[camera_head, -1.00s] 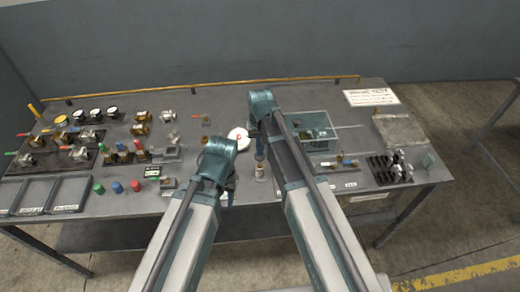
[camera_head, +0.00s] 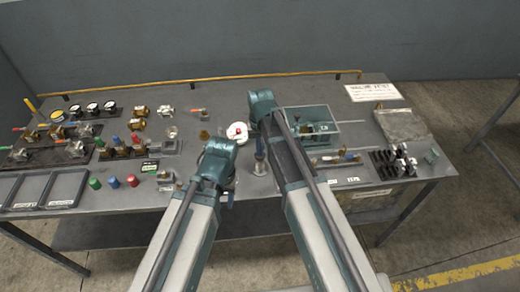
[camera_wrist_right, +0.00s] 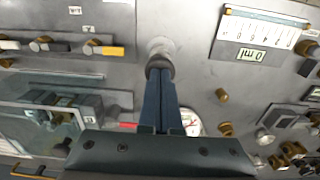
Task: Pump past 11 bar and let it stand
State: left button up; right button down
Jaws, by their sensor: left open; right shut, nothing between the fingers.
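A white round gauge (camera_head: 236,131) with a red mark stands at the middle of the bench; its reading is too small to tell. Part of its dial shows beside my fingers in the right wrist view (camera_wrist_right: 191,124). My right gripper (camera_wrist_right: 160,72) is shut, fingers together, with the tips at a dark round knob (camera_wrist_right: 158,62) on a pale round base (camera_wrist_right: 160,45). I cannot tell whether they touch. In the head view a short metal post (camera_head: 259,169) stands below my right gripper. My left gripper (camera_head: 228,196) is open, left of the post, its fingers mostly hidden by its wrist.
A clear-walled teal tank (camera_head: 308,114) stands right of the gauge. Valves, small gauges (camera_head: 92,108) and coloured caps (camera_head: 113,182) crowd the left, with two empty trays (camera_head: 66,188). A grey plate (camera_head: 400,125) lies far right.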

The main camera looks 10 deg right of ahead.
jog(key=shift+s, duration=0.2)
jog(key=shift+w+r+p, duration=0.1)
jog(key=shift+r+p, duration=0.5)
jog(key=shift+p, duration=0.2)
notch_tip(320, 180, up, 13)
jog(key=p, duration=1.2)
jog(key=shift+p, duration=0.4)
jog(key=r+p, duration=0.3)
jog(key=shift+w+d+r, duration=0.1)
jog(key=shift+w+d, duration=0.05)
jog(key=shift+w, duration=0.15)
notch_tip(320, 180, down, 14)
jog(key=b, duration=1.3)
jog(key=shift+b, duration=0.4)
